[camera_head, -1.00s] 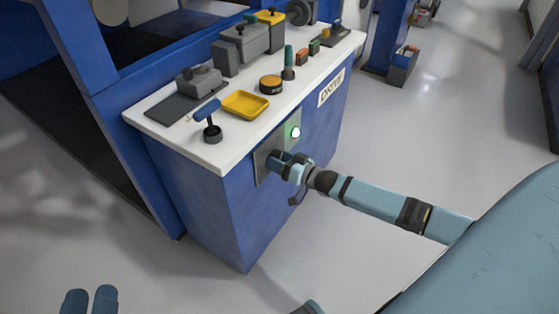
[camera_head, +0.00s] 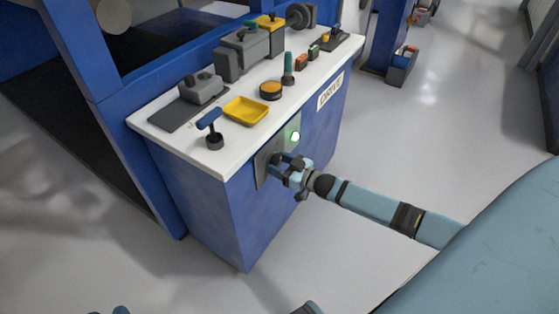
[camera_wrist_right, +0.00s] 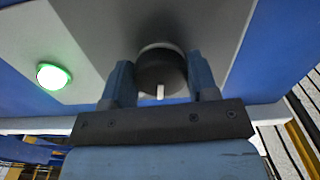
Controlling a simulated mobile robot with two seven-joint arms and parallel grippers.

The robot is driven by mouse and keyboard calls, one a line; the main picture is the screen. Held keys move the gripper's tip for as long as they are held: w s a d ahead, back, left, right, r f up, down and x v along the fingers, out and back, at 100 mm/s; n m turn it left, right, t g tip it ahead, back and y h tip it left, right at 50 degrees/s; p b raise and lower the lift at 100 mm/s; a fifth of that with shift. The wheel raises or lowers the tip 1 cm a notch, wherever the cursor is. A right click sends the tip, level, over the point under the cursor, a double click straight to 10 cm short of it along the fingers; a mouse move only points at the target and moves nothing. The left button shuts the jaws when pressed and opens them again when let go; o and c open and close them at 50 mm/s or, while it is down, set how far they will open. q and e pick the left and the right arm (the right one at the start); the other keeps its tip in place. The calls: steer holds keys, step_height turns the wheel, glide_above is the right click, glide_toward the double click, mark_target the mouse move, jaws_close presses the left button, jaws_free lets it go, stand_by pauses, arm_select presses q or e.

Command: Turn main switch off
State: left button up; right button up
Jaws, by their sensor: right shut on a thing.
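The main switch is a dark round knob (camera_wrist_right: 161,72) with a white mark, on a grey plate (camera_head: 263,168) on the side of the blue drive cabinet. In the right wrist view the mark points toward the bottom of the picture. My right gripper (camera_head: 281,163) is shut on the knob, one finger on each side; the fingers also show in the wrist view (camera_wrist_right: 161,82). In the head view the gripper mostly hides the knob. A green light (camera_head: 295,136) glows beside it. Only a sliver of my left gripper (camera_head: 121,310) shows at the bottom edge.
The white cabinet top (camera_head: 190,150) carries a blue-handled lever (camera_head: 209,122), a yellow tray (camera_head: 246,110), an orange-topped button (camera_head: 270,89) and other controls. A DRIVE label (camera_head: 331,91) is on the cabinet side.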

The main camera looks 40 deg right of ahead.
steer(key=n+p, duration=0.1)
steer(key=n, duration=0.2)
steer(key=shift+r+n, duration=0.1)
steer(key=shift+n, duration=0.3)
steer(key=n+p, duration=0.1)
steer(key=n, duration=0.3)
steer(key=shift+d, duration=0.1)
arm_select(q)
steer(key=f, duration=0.1)
steer(key=s+a+f+g+y, duration=0.1)
steer(key=f, duration=0.1)
steer(key=a+f+g, duration=0.1)
steer(key=shift+s+f+y, duration=0.2)
steer(key=shift+s+y, duration=0.1)
steer(key=shift+s, duration=0.1)
arm_select(e)
steer(key=shift+n, duration=0.4)
arm_select(q)
steer(key=shift+a, duration=0.1)
arm_select(e)
steer(key=o, duration=0.9)
steer(key=shift+o, duration=0.2)
arm_select(q)
steer(key=shift+s+a+g+y+p, duration=0.15)
steer(key=shift+a+g+y+p, duration=0.2)
steer(key=shift+p, duration=0.9)
arm_select(e)
steer(key=v, duration=1.3)
steer(key=shift+s, duration=0.35)
steer(key=shift+d, duration=0.1)
